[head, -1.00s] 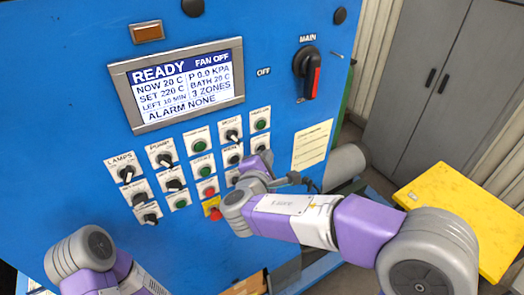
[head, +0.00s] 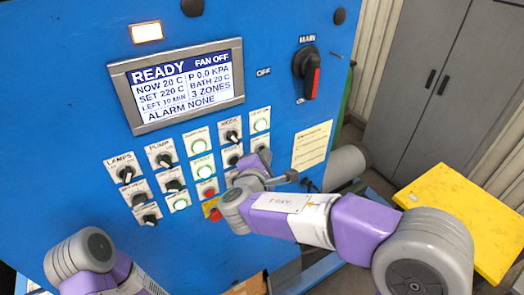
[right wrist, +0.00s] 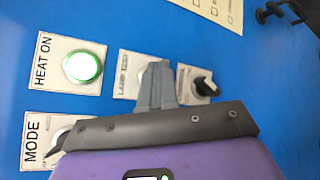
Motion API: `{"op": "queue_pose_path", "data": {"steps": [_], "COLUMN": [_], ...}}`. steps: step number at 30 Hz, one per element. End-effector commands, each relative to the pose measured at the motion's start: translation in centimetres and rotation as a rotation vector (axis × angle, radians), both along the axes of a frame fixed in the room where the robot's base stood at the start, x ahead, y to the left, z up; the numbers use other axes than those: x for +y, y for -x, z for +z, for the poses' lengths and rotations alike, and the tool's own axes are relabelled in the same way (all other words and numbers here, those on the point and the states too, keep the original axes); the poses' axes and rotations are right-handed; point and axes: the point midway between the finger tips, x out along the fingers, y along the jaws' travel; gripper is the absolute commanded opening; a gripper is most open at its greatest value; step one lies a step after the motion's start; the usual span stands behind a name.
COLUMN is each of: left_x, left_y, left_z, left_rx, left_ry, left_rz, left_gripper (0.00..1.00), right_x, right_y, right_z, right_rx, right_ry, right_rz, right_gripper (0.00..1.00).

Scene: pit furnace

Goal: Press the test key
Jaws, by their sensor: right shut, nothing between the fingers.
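The test key's white plate, lettered LAMP TEST (right wrist: 123,88), is on the blue panel in the right wrist view. My right gripper (right wrist: 157,68) is shut and empty, with its fingertips over that plate; they hide the key itself, so its contact and travel cannot be seen. In the head view my right gripper (head: 263,156) is at the right columns of the panel controls and covers the key. The HEAT ON lamp (right wrist: 82,67) is lit green beside it. The amber lamp (head: 147,32) and several green lamps are lit. My left gripper is out of view.
A dark knob (right wrist: 204,86) is just right of the fingers. The screen (head: 180,84) reads READY, ALARM NONE. A red button (head: 215,214) on a yellow plate is below my right wrist. The MAIN switch (head: 310,72) and yellow platform (head: 465,220) are right.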

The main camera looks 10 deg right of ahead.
Motion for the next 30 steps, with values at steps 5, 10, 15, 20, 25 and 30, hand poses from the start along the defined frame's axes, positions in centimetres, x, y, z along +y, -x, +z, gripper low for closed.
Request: {"op": "queue_pose_path", "data": {"steps": [5,10,15,20,25,30], "left_x": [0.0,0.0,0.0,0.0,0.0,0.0], "left_y": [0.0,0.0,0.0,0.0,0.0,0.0], "left_z": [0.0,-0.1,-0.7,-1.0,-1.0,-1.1], "left_rx": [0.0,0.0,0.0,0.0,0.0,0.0], "left_ry": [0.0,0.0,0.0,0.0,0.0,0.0], "left_rz": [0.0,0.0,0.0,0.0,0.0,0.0], "left_gripper": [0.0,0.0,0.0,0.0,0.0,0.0], "right_x": [0.0,0.0,-0.3,-0.5,-0.5,-0.6], "right_y": [0.0,0.2,0.9,1.5,1.5,1.8], "right_z": [0.0,0.0,-0.1,-0.1,0.0,0.0], "right_rx": [0.0,0.0,-0.001,0.0,0.0,-0.001], "right_ry": [0.0,0.0,0.0,0.0,0.0,-0.001], "right_rz": [0.001,0.001,0.002,0.001,0.0,0.0], "right_gripper": [0.0,0.0,0.0,0.0,0.0,0.0]}}
